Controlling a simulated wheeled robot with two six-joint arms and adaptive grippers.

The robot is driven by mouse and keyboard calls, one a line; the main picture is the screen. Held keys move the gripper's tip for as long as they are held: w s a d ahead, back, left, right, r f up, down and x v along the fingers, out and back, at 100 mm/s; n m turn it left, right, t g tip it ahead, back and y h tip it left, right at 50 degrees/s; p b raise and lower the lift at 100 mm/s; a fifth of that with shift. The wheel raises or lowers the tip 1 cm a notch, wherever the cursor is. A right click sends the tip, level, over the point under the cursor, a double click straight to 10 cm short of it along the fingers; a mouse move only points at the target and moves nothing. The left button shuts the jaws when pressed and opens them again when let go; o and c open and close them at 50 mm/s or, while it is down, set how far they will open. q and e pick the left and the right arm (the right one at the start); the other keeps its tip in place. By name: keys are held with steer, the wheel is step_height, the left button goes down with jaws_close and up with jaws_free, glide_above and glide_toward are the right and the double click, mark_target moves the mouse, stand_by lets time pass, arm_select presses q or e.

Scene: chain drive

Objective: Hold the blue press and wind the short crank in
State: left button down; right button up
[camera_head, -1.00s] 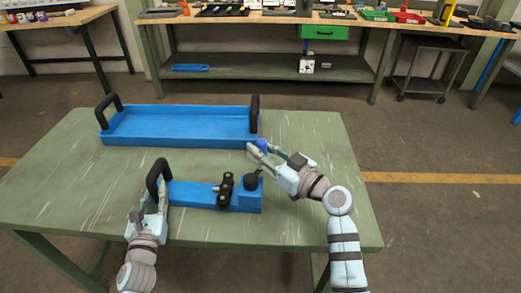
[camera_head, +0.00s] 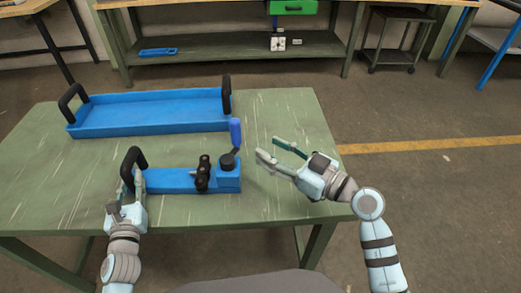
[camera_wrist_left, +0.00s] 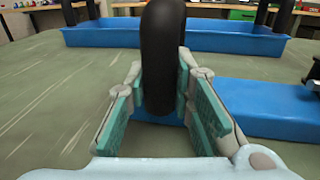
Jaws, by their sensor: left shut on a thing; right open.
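The blue press (camera_head: 172,181) lies on the green table, with a black arched handle (camera_head: 133,160) at its left end. Black rollers (camera_head: 203,173) stand across it, and a dark round hub (camera_head: 228,162) sits at its right end. The short crank, with an upright blue grip (camera_head: 236,132), rises from the hub. My left gripper (camera_head: 131,188) is shut on the black handle, which also shows between the fingers in the left wrist view (camera_wrist_left: 162,60). My right gripper (camera_head: 268,150) is open and empty, right of the crank and apart from it.
A large blue tray (camera_head: 150,128) with black end handles stands behind the press, close to it. The table (camera_head: 290,105) is clear at its right side. A bench with a lower shelf (camera_head: 215,46) stands behind, across the floor.

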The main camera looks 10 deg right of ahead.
stand_by(0.3)
arm_select(q)
steer(key=c, duration=1.3)
jaws_free()
